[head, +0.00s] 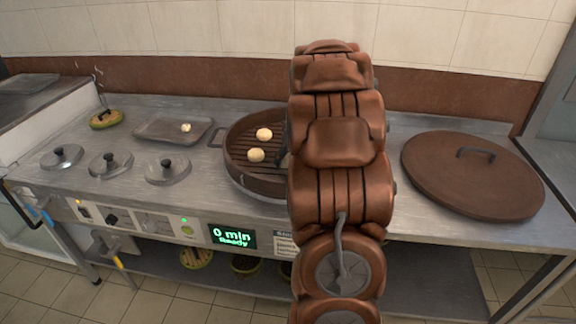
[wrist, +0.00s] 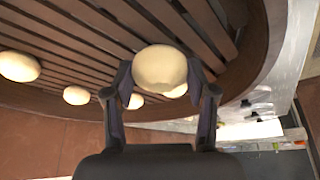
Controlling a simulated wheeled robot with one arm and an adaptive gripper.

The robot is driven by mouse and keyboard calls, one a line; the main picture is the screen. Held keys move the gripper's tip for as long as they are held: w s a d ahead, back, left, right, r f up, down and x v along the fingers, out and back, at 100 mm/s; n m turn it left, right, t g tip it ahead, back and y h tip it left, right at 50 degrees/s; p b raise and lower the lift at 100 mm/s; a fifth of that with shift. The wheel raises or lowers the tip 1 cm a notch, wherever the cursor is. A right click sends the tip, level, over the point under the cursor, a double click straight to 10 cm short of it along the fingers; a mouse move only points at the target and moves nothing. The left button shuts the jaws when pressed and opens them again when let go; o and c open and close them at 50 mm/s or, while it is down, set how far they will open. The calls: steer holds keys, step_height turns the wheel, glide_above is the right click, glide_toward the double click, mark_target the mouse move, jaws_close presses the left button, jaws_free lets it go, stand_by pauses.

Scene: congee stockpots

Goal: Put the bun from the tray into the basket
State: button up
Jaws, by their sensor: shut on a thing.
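My gripper (wrist: 160,78) is shut on a pale round bun (wrist: 158,68), held between its two fingertips in the wrist view. The brown slatted basket (wrist: 95,28) fills the view around it, and the held bun is in front of the slats inside the rim. Whether the bun touches the slats I cannot tell. In the head view the basket (head: 236,172) is partly hidden by my arm, which also hides most of my gripper and the held bun. Two buns (head: 264,134) (head: 256,155) lie in it. The grey tray (head: 155,129) at left bears a small pale piece (head: 186,127).
A large brown lid (head: 470,178) lies on the counter at right. Three small metal lids (head: 168,171) sit at left front. A round green-yellow item (head: 106,119) stands at the back left. The front panel's display (head: 232,237) reads "0 min Ready". Other buns (wrist: 18,66) show in the wrist view.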

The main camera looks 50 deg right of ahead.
mark_target(287, 167)
steer(key=shift+f, duration=1.9)
steer(key=shift+f, duration=0.1)
steer(key=o, duration=1.1)
steer(key=v, duration=1.2)
